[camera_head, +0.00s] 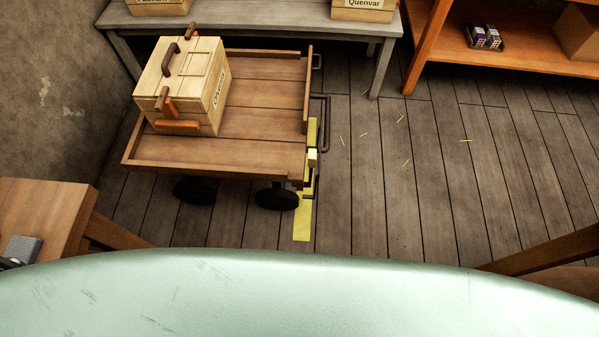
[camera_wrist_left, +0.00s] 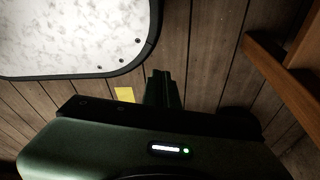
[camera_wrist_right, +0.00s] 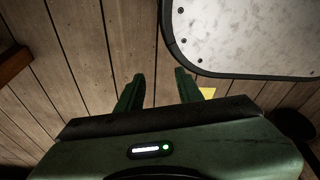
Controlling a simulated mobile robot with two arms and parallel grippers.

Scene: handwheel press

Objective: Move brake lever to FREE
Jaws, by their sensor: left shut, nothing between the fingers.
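The brake lever (camera_head: 312,154) shows in the head view at the right front corner of a wooden cart (camera_head: 215,157). It has a pale block-like end beside yellow plates. Its exact setting and any FREE marking are too small to read. Neither gripper shows in the head view. In the left wrist view my left gripper (camera_wrist_left: 162,75) is shut and empty above the plank floor. In the right wrist view my right gripper (camera_wrist_right: 158,80) is open, its fingers apart with only floor between them. Neither gripper is at the lever.
A wooden crate (camera_head: 208,95) with dark handles sits on the cart. A yellow floor strip (camera_head: 303,222) lies below the lever. A grey table (camera_head: 262,20) stands behind, an orange-brown shelf (camera_head: 500,60) at back right, a wooden bench (camera_head: 40,215) at left. Floor right of the cart is open.

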